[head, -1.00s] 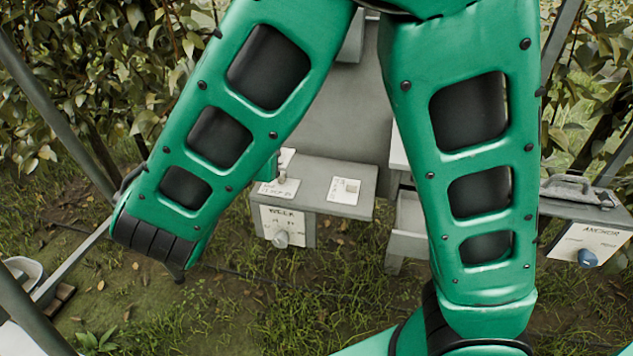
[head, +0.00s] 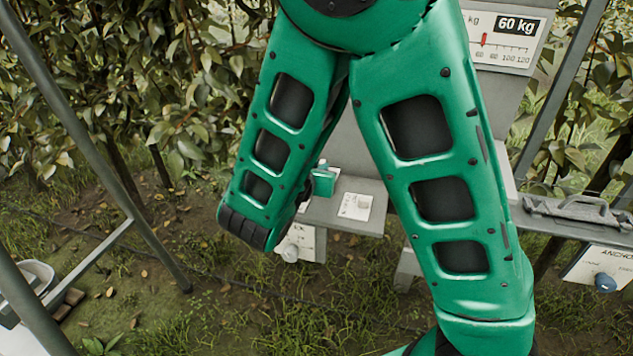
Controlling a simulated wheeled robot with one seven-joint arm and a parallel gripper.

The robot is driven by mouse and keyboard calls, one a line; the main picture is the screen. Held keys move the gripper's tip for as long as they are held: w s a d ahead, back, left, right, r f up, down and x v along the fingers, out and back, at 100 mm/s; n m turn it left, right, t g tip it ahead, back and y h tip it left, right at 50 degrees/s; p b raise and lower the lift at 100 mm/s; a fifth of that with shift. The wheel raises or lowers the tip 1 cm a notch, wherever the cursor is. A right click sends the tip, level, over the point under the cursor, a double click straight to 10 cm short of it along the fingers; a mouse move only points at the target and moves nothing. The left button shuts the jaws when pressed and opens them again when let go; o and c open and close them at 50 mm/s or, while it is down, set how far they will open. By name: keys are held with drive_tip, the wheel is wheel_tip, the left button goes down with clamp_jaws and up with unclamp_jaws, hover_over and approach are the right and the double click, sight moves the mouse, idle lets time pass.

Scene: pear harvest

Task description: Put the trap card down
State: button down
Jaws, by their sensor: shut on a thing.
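My green arm folds down across the middle of the head view and covers much of the workplace. A small green end part of it, at my gripper (head: 323,181), shows just right of the forearm, over the grey shelf (head: 345,224). The jaws cannot be made out, and no card can be made out between them. A pale card-like sheet with a small square (head: 355,206) lies on the shelf to the right of that part. I cannot tell whether it is the trap card. The shelf's left part is hidden behind my forearm.
A box front with a pale knob (head: 290,252) hangs below the shelf, partly covered. At right are a grey handled case (head: 578,210) and a panel with a blue knob (head: 605,283). A scale display (head: 519,25) reads 60 kg. Grey poles stand at both sides.

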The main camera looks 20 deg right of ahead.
drive_tip(key=shift+f, duration=1.95)
drive_tip(key=shift+f, duration=0.1)
drive_tip(key=c, duration=1.8)
unclamp_jaws()
drive_tip(key=v, duration=1.1)
drive_tip(key=shift+a, duration=0.2)
drive_tip(key=shift+s+a+r, duration=0.15)
drive_tip(key=shift+s+r, duration=0.1)
drive_tip(key=shift+s, duration=0.15)
